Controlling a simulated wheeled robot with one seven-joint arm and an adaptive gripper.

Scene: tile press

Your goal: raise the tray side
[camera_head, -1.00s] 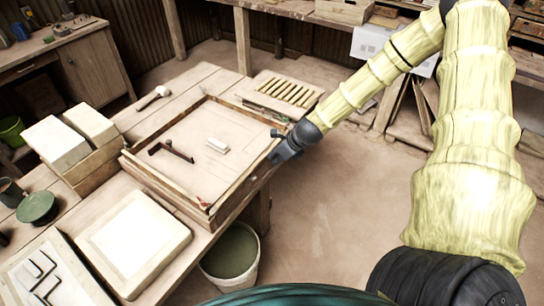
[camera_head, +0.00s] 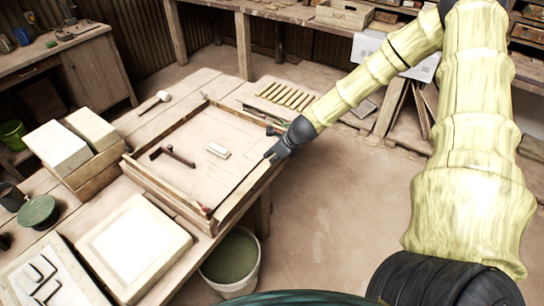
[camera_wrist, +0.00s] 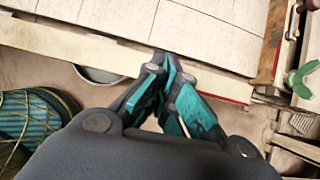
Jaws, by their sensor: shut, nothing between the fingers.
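The wooden tray (camera_head: 183,199) stands on the workbench with low walls around a pale floor. The tray side along its right edge (camera_head: 241,198) is a long strip facing my arm. In the wrist view this pale strip (camera_wrist: 70,47) crosses below the tiled-looking floor, with a red edge at its right end. I cannot tell how far it is tilted. My gripper (camera_head: 272,156) is shut and empty at the far part of this side. In the wrist view its teal fingertips (camera_wrist: 166,62) overlap the strip; contact is unclear.
A dark hammer-like tool (camera_head: 174,155) and a white block (camera_head: 218,150) lie in the tray. A bucket (camera_head: 232,258) stands on the floor below the bench's right edge. A green knobbed part (camera_wrist: 301,80) is right of my fingers. The floor to the right is clear.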

